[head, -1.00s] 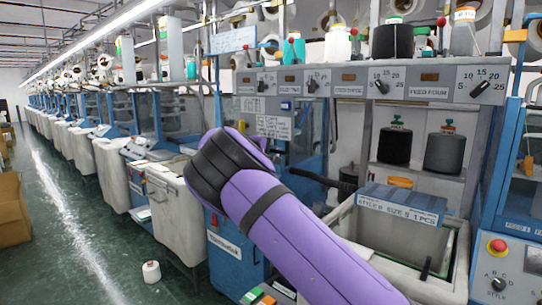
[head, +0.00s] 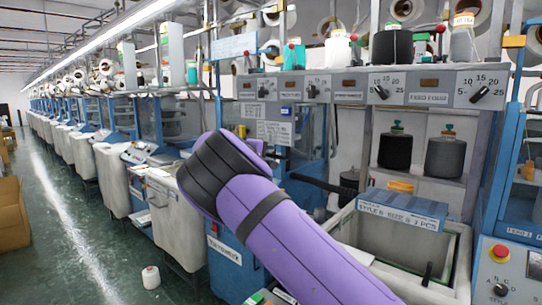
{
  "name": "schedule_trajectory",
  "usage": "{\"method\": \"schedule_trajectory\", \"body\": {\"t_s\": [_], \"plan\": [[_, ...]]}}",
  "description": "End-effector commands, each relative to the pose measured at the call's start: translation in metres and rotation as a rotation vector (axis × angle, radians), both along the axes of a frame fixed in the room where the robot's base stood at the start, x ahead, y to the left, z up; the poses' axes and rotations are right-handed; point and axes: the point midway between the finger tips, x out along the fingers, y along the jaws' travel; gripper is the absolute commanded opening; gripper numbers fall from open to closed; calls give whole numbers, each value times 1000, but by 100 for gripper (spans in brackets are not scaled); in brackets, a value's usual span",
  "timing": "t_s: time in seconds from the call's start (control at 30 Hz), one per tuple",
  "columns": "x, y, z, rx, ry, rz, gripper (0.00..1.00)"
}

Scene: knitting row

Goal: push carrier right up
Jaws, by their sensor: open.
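A blue knitting machine stands in front of me, with a grey control panel (head: 375,88) across its top. I cannot make out the carrier in the head view. My purple arm crosses the middle of the picture, with its black-banded joint in front of the machine's left part. It hides much of the machine's lower middle. My gripper is not visible, so its jaws and its place relative to the carrier cannot be seen.
A pale bin (head: 455,250) with a blue label plate (head: 400,212) stands at the lower right. Dark yarn cones (head: 444,157) sit on a shelf above it. A small yarn cone (head: 151,277) lies on the green aisle floor. A cardboard box (head: 12,215) is at far left.

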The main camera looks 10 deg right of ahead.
Motion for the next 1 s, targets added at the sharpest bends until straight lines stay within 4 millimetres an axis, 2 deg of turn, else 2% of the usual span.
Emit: {"method": "schedule_trajectory", "body": {"t_s": [0.2, 0.47, 1.0], "plan": [[-25, 35, 9, 0, 0, 2, 41], [-46, 63, 16, -1, -1, 2, 41], [-51, 69, 18, -2, -1, 0, 41]]}}
